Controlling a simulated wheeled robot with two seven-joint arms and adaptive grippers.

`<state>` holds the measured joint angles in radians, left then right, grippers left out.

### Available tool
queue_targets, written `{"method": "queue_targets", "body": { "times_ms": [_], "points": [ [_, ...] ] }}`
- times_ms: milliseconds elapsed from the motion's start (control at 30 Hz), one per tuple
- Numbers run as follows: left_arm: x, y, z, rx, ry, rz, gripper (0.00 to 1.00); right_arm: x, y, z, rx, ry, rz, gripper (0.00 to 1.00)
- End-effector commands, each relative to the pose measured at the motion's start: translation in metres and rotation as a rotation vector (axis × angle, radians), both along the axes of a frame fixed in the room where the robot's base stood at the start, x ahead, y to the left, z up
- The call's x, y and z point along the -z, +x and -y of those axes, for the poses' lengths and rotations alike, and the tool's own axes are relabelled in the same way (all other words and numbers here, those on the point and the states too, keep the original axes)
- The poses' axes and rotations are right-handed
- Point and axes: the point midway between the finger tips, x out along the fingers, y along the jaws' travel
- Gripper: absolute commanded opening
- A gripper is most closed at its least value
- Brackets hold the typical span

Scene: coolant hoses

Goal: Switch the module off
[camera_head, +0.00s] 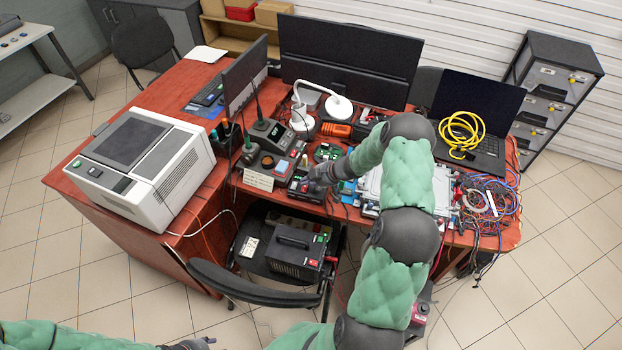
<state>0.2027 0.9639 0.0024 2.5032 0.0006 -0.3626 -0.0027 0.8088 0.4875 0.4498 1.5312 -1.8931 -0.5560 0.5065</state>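My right arm reaches in from the lower right, and its dark gripper (318,178) is at a small black unit (303,190) with a red-lit front near the desk's front edge. The gripper overlaps part of this unit, and I cannot tell whether it touches. Its fingers are too small and blurred to show open or shut. A black box with a top handle (290,256) and a green switch (319,238) sits on the chair in front of the desk. No label shows which device is the module. My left gripper (197,344) is partly visible at the bottom edge, away from the desk.
The red desk (203,205) carries a large white-grey machine (140,158), a soldering station (272,136), monitors (350,62), a laptop (478,115) with a yellow cable coil (461,132), and tangled wires (487,203). The chair (255,296) stands close in front.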

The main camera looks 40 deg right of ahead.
Motion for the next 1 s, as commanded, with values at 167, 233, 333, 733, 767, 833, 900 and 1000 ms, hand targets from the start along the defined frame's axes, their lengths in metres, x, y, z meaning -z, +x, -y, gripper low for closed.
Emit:
{"method": "queue_targets", "body": {
  "times_ms": [167, 233, 333, 733, 767, 833, 900, 1000],
  "points": [
    [0.005, 0.000, 0.000, 0.000, 0.000, 0.000, 0.40, 0.014, 0.001, 0.002, -0.001, -0.001, 0.000, 0.00],
    [0.005, 0.000, 0.000, 0.000, 0.000, 0.000, 0.40, 0.015, 0.001, 0.002, -0.001, -0.001, 0.000, 0.00],
    [0.005, 0.000, 0.000, 0.000, 0.000, 0.000, 0.40, 0.016, 0.001, 0.002, -0.001, -0.001, 0.000, 0.00],
    [-0.006, 0.000, 0.000, 0.000, 0.000, 0.000, 0.40, 0.019, 0.001, 0.002, 0.001, 0.002, -0.001, 0.00],
    [-0.010, 0.000, 0.000, 0.000, 0.000, 0.000, 0.40, 0.019, 0.001, 0.003, 0.001, 0.002, -0.001, 0.00],
    [-0.008, 0.000, 0.000, 0.000, 0.000, 0.001, 0.40, 0.021, 0.002, 0.003, 0.001, -0.001, 0.002, 0.00],
    [-0.007, 0.000, 0.000, 0.000, 0.000, 0.000, 0.40, 0.022, 0.001, 0.003, 0.000, -0.001, 0.001, 0.00],
    [-0.006, 0.000, 0.000, 0.000, 0.000, 0.000, 0.40, 0.022, 0.001, 0.003, -0.001, -0.001, 0.000, 0.00]
  ]
}}
